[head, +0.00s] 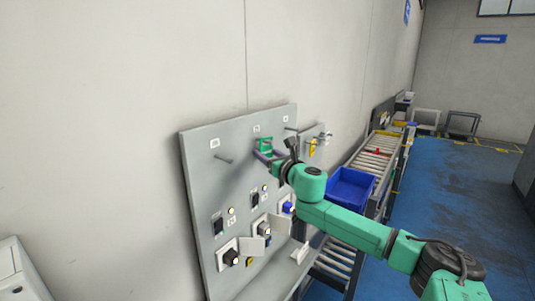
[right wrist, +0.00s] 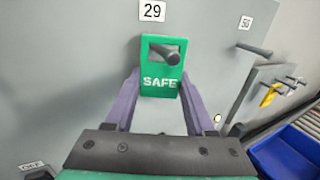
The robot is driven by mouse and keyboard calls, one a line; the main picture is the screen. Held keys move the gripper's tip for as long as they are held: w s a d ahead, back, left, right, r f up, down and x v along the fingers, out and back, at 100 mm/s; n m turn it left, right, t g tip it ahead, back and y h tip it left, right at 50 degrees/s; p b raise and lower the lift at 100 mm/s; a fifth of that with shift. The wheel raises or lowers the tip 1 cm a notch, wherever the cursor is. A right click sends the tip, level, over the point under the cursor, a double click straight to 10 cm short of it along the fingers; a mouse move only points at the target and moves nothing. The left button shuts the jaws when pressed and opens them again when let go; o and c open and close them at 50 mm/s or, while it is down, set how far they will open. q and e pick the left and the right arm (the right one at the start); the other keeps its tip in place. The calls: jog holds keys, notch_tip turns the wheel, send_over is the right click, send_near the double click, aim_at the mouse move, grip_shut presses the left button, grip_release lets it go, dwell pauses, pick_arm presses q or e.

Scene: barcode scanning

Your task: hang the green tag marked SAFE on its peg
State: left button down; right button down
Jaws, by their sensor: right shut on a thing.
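The green tag marked SAFE (right wrist: 160,87) is upright under the number 29 label in the right wrist view. It also shows in the head view (head: 265,143), by the grey panel. A dark peg (right wrist: 165,53) sticks out through the tag's square opening, its tip overlapping the opening's lower edge. My right gripper (right wrist: 161,84) has its purple fingers on both sides of the tag and is shut on it. In the head view the right gripper (head: 264,156) is at the panel's upper part. How far the tag sits along the peg is hard to tell. My left gripper is not in view.
The grey panel (head: 200,175) bears a bare peg (head: 223,158) at the left, another peg (right wrist: 254,50) under number 50, and several switches below. A yellow tag (head: 312,147) hangs to the right. A blue bin (head: 350,188) stands by the roller conveyor (head: 368,160).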

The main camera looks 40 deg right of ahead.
jog(key=shift+f, duration=0.15)
jog(key=shift+c, duration=0.9)
grip_release()
jog(key=shift+d+f, duration=0.1)
jog(key=shift+d, duration=0.15)
jog(key=shift+a, duration=0.2)
